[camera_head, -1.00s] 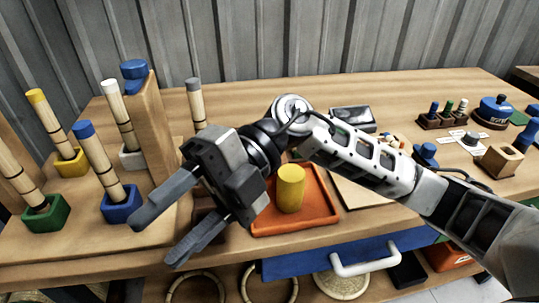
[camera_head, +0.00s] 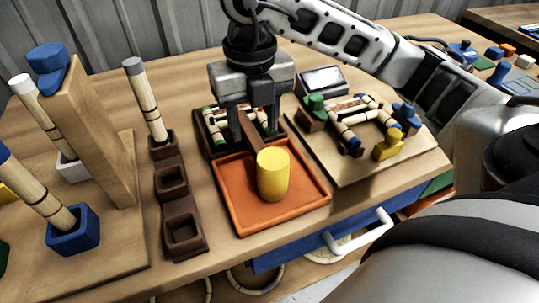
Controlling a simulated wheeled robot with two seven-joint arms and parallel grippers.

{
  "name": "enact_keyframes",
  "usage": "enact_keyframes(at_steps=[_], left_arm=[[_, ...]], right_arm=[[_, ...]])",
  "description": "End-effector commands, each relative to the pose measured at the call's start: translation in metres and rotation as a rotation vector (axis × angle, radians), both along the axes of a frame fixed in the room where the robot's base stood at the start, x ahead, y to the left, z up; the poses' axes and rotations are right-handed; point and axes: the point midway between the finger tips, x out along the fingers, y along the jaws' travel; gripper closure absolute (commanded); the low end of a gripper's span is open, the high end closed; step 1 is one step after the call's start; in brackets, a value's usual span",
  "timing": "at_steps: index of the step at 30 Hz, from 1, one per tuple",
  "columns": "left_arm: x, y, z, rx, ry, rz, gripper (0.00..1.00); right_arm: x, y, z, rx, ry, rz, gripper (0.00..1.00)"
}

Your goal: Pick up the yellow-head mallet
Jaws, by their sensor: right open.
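The mallet has a yellow cylindrical head (camera_head: 273,175) standing in an orange tray (camera_head: 243,218). Its brown handle (camera_head: 256,135) runs from the head toward the back of the table. My right gripper (camera_head: 253,130) points down over the handle, behind the yellow head. It is open, with one finger on each side of the handle; I cannot tell whether either finger touches it. My left gripper is not in view.
A brown rack (camera_head: 173,183) with square sockets stands left of the tray. Further left are a wooden post (camera_head: 97,140) and a blue socket block (camera_head: 73,230). Right of the tray is a board (camera_head: 350,172) with a rattan frame and coloured blocks. A drawer handle (camera_head: 360,233) juts out in front.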

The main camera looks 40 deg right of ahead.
Motion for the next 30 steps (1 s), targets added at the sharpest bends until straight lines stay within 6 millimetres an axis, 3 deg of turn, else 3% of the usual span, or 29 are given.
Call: enact_keyframes(at_steps=[8, 18, 26, 30], left_arm=[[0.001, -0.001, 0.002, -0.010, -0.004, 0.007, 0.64], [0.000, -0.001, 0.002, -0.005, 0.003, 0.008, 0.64], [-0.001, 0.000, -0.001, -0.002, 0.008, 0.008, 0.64], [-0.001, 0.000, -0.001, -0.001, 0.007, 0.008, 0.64]], right_arm=[[-0.001, -0.001, -0.021, 0.000, 0.001, 0.001, 0.53], [-0.005, -0.007, -0.065, 0.000, 0.001, 0.001, 0.53], [-0.004, -0.007, -0.068, 0.001, -0.001, 0.002, 0.53], [-0.004, -0.007, -0.068, 0.001, -0.001, 0.002, 0.89]])
